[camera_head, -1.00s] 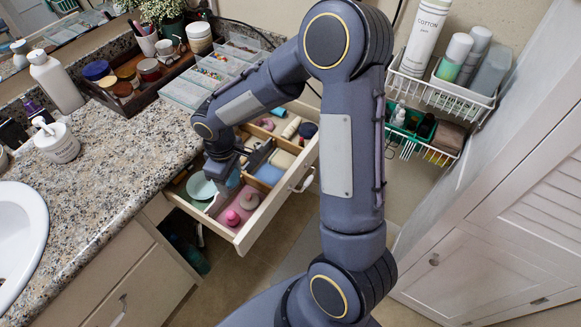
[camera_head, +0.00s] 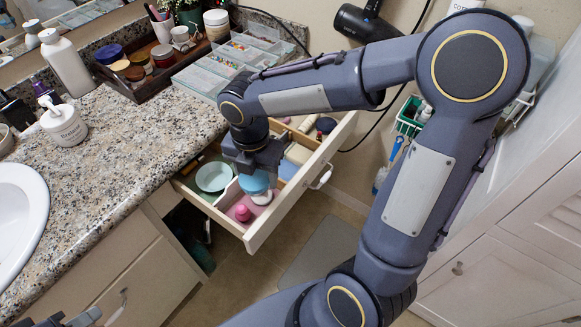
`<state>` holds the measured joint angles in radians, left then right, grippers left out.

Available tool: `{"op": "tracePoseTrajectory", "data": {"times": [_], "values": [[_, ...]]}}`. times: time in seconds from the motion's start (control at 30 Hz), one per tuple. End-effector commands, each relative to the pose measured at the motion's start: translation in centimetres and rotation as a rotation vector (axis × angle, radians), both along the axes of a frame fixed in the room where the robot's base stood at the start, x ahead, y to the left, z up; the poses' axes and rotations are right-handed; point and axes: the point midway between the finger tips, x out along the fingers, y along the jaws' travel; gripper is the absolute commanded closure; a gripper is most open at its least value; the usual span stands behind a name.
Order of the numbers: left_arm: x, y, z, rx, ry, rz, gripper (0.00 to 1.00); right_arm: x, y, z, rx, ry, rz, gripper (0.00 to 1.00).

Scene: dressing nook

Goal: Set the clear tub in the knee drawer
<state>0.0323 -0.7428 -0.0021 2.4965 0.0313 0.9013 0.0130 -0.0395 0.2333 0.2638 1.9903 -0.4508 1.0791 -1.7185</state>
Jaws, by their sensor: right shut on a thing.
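The knee drawer (camera_head: 287,212) is pulled out below the granite counter, with wooden dividers and several small things inside. My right gripper (camera_head: 257,170) points down over it, shut on the clear tub (camera_head: 262,197), which has a blue lid. The tub is over or in the front pink-floored compartment, behind a pink bottle (camera_head: 243,212); I cannot tell whether it touches the floor. The gripper and wrist partly hide the lid and the drawer's middle. Part of my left gripper (camera_head: 78,318) shows at the bottom left edge; its jaws are unclear.
A pale green dish (camera_head: 214,177) lies in the drawer's left compartment. On the counter are a dark tray (camera_head: 140,92) of jars, a clear organizer (camera_head: 205,77), a pump bottle (camera_head: 62,122) and a sink (camera_head: 20,215). A wall rack stands right, partly behind my arm.

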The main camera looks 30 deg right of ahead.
Motion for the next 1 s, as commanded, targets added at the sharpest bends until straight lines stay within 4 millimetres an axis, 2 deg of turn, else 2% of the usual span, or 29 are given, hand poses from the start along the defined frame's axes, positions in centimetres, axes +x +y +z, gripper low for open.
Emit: {"op": "tracePoseTrajectory", "data": {"times": [0.17, 0.43, 0.6, 0.73, 1.0], "values": [[0.0, 0.0, -0.5, 0.000, 0.000, 0.000, 0.69, 1.2, -1.9, -1.2, 0.000, 0.003, 0.029, 0.69], [0.0, 0.0, -1.3, 0.000, 0.000, 0.000, 0.69, 5.2, -7.3, -4.2, 0.000, 0.001, 0.025, 0.69], [0.0, 0.0, -2.1, 0.000, 0.000, 0.000, 0.69, 6.7, -9.4, -7.4, 0.000, 0.004, 0.028, 0.69], [0.0, 0.0, -2.4, 0.000, 0.000, 0.000, 0.69, 7.4, -10.3, -8.6, -0.001, 0.001, 0.029, 0.69], [0.0, 0.0, -2.5, 0.000, 0.000, 0.000, 0.69, 7.8, -10.9, -9.5, -0.001, 0.001, 0.029, 0.69]]}}
